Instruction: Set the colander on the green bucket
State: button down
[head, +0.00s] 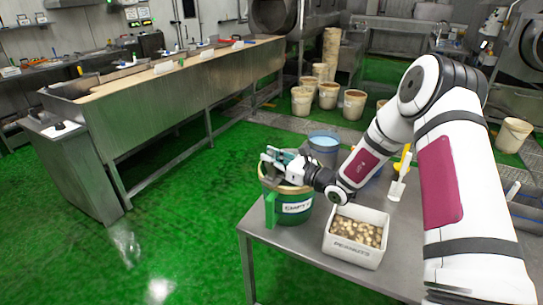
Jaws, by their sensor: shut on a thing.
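The green bucket (292,212) stands at the left end of the metal table, with a white label on its front and a green upright piece at its left side. A tan rim (298,189) shows around its top; I take this to be the colander, but its bowl is hidden and I cannot tell how it sits. My gripper (276,163) is over the bucket's mouth, shut at the rim's far side. The fingers and wrist cover much of the opening.
A white box of peanuts (337,250) stands right of the green bucket, close to my forearm. A blue bucket (324,150) is behind. A yellow-handled white tool (399,178) stands further right. The front of the metal table (292,247) is bare.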

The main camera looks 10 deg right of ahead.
jog(key=shift+f, duration=0.2)
jog(key=c, duration=1.5)
grip_release()
jog(key=shift+o, duration=0.2)
jog(key=shift+s+d, duration=0.1)
jog(key=v, duration=1.1)
jog(key=shift+s+d, duration=0.25)
